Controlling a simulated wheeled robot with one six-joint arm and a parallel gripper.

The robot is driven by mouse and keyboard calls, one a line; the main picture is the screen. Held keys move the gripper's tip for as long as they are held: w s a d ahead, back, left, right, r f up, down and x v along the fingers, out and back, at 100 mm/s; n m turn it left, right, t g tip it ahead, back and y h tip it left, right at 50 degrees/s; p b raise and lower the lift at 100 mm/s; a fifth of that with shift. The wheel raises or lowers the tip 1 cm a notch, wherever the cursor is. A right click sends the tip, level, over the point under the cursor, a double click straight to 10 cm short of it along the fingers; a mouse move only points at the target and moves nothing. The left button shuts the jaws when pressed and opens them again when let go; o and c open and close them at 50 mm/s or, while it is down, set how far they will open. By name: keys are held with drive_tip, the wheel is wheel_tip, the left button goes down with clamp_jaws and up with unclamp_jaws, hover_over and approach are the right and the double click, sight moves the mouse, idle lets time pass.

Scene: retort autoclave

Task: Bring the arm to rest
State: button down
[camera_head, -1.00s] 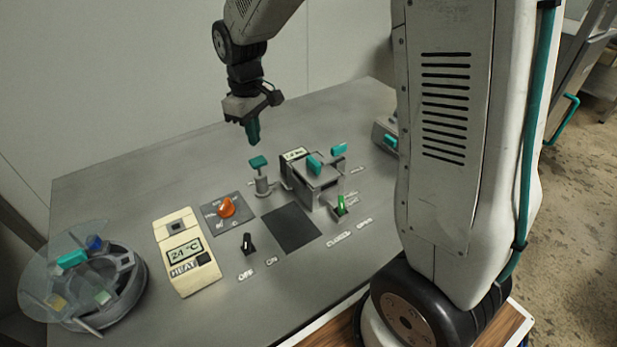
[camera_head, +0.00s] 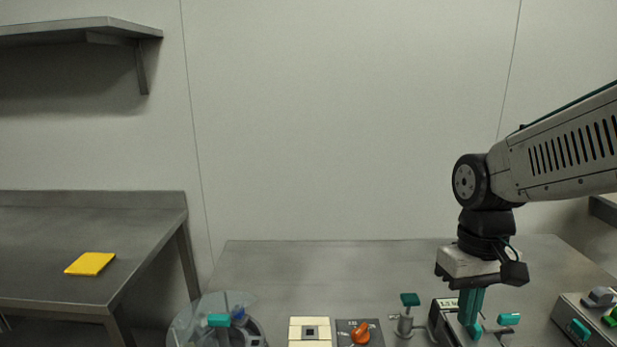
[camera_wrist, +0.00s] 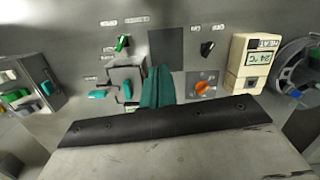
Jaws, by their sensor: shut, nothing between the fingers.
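My gripper (camera_head: 471,307) points down over the right part of the grey worktop (camera_head: 330,265), with its teal fingers together and nothing between them. In the head view the fingers overlap the small grey device with teal handles (camera_head: 446,316), so I cannot tell the height between them. In the wrist view the shut fingers (camera_wrist: 157,88) show in the middle, beside that device (camera_wrist: 126,76). My arm reaches in from the right edge of the head view, bent down at the wrist.
Left of my gripper are a teal-topped valve (camera_head: 409,312), an orange knob (camera_head: 361,333), a cream HEAT display unit (camera_wrist: 254,62) and a round glass-lidded vessel (camera_head: 217,322). A box with buttons (camera_head: 590,318) stands right. A side table (camera_head: 90,225) holds a yellow pad (camera_head: 90,264). The worktop's back is clear.

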drive_tip(key=s+d+r+m+t, duration=0.1)
drive_tip(key=s+r, duration=0.3)
drive_tip(key=s, duration=0.8)
drive_tip(key=shift+d+r+m+t, duration=0.15)
drive_tip(key=shift+r+m+t, duration=0.2)
drive_tip(key=shift+t, duration=0.55)
